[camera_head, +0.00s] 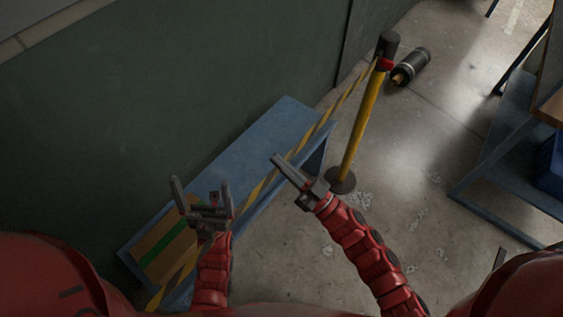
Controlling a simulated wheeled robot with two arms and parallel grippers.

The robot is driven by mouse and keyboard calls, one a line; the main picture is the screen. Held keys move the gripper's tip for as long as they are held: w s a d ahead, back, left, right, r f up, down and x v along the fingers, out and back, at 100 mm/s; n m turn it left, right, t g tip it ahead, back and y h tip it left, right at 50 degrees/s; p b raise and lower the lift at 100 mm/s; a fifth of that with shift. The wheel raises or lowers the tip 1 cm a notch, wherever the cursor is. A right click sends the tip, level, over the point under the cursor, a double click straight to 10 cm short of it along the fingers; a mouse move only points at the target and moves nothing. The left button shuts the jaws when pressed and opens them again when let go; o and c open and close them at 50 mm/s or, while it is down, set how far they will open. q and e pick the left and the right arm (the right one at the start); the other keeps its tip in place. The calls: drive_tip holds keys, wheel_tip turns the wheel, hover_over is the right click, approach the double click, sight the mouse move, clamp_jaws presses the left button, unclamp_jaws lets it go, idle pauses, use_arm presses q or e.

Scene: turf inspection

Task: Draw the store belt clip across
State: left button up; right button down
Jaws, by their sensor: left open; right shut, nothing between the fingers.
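A yellow post (361,125) with a black head (387,45) stands on a round dark base right of the blue bench. A yellow-and-black striped belt (333,108) runs from the post's head down to the lower left, over the bench. Its lower left end and the clip cannot be made out. My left gripper (199,190) is open and empty, above the bench and beside the belt. My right gripper (281,165) is shut and empty, close to the belt in the picture. I cannot tell whether it touches the belt.
The blue bench (262,142) stands along the dark green wall (170,80) with a brown board with a green stripe (163,247) at its near end. A dark cylinder (412,66) lies behind the post. A blue-framed table (500,160) stands right. Floor between is clear.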

drive_tip(key=c, duration=1.6)
unclamp_jaws()
drive_tip(key=c, duration=0.8)
unclamp_jaws()
drive_tip(key=b+v, duration=0.2)
drive_tip(key=v, duration=1.5)
drive_tip(key=shift+b, duration=0.3)
drive_tip(key=shift+s+d+f, duration=0.1)
drive_tip(key=shift+s+d, duration=0.05)
drive_tip(key=shift+c, duration=0.3)
